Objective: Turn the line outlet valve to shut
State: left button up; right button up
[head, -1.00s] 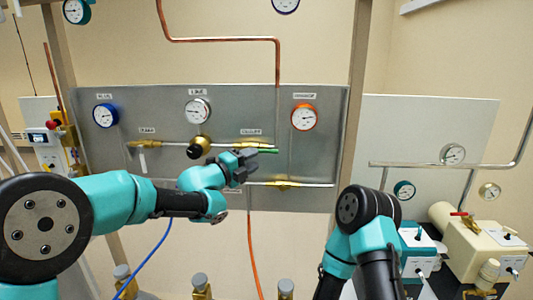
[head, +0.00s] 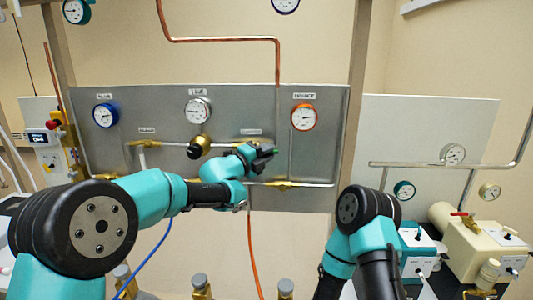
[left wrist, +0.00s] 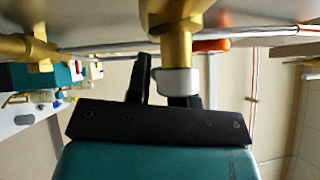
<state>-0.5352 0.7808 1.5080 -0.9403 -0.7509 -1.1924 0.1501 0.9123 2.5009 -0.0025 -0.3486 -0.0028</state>
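The line outlet valve sits at the right end of the upper pipe on the grey panel (head: 320,160); its brass body (head: 250,141) shows in the head view just above my left gripper. Its handle is hidden behind the gripper in that view. My left gripper (head: 265,155) is at the valve. In the left wrist view, the valve's brass stem (left wrist: 184,45) and grey collar (left wrist: 178,82) hang by the black fingers (left wrist: 163,90). The fingers stand apart; the collar overlaps the right one, and I see no grip on the handle. My right gripper is out of view.
A black-knobbed brass regulator (head: 199,146) and a white-handled valve (head: 143,157) are left of the outlet valve. A lower pipe (head: 315,184) runs beneath. The orange gauge (head: 304,117) is up right. My right arm is folded at the lower right.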

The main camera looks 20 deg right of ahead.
pick_arm(q)
grip_shut()
jog(key=shift+f, duration=0.1)
dwell(0.3)
jog(key=shift+w+a+f+m+g+y, duration=0.1)
jog(key=shift+a+f+m+g+y, duration=0.15)
jog(key=shift+f+m+y, duration=0.4)
jog(key=shift+w+a+f+m+g+y, duration=0.1)
jog(key=shift+f+m+g+y, duration=0.25)
jog(key=shift+m+y, duration=0.6)
jog(key=shift+a+f+m+g+y, duration=0.2)
jog(key=shift+f+m+y, duration=0.3)
jog(key=shift+m+y, duration=0.25)
jog(key=shift+o, duration=2.1)
grip_release()
